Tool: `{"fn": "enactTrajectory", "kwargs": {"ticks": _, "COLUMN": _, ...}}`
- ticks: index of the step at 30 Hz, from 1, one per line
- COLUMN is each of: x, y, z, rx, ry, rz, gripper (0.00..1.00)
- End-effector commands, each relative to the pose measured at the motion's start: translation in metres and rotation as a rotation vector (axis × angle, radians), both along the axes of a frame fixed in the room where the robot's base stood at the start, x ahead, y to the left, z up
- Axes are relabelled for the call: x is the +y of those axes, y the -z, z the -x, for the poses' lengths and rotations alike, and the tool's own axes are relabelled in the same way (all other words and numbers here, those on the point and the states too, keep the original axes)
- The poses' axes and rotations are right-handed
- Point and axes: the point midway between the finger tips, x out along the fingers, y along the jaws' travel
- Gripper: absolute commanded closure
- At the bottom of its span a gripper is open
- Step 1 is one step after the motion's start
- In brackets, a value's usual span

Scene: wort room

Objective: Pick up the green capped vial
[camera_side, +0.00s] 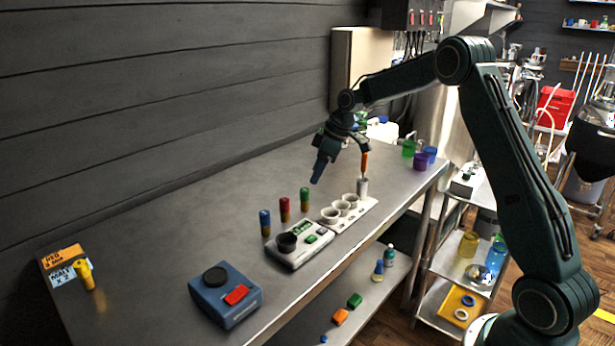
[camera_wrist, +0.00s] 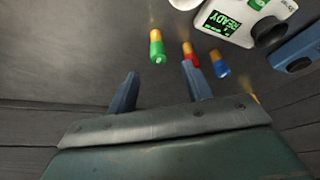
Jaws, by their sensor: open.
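The green capped vial (camera_side: 304,198) stands upright on the metal bench, its lower part amber. In the wrist view the green capped vial (camera_wrist: 157,48) shows beyond my fingertips, roughly in line with the gap between them. A red capped vial (camera_side: 284,209) and a blue capped vial (camera_side: 265,222) stand in a row beside it. In the wrist view the red vial (camera_wrist: 189,52) is close to the line of one finger. My gripper (camera_side: 317,176) is above the bench, a little right of the green vial and apart from it. Its jaws (camera_wrist: 161,80) are open and empty.
A white device with a green display (camera_side: 299,245) and a white holder with cups (camera_side: 347,212) sit in front of the vials. An orange-topped tool (camera_side: 364,163) stands to the right. A blue box (camera_side: 225,295) and yellow item (camera_side: 84,274) are left. Bench behind the vials is clear.

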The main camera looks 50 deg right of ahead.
Motion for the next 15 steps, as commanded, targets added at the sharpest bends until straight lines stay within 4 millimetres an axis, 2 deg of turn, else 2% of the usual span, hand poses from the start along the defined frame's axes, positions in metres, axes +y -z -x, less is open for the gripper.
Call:
{"fn": "enactTrajectory", "kwargs": {"ticks": 3, "x": 0.005, "y": 0.019, "z": -0.006, "rx": 0.003, "ry": 0.0, "rz": -0.002, "gripper": 0.5}}
{"fn": "enactTrajectory", "kwargs": {"ticks": 9, "x": 0.01, "y": 0.043, "z": -0.015, "rx": 0.003, "ry": -0.001, "rz": -0.001, "gripper": 0.5}}
{"fn": "enactTrajectory", "kwargs": {"ticks": 15, "x": 0.012, "y": 0.053, "z": -0.018, "rx": 0.001, "ry": 0.0, "rz": 0.0, "gripper": 0.5}}
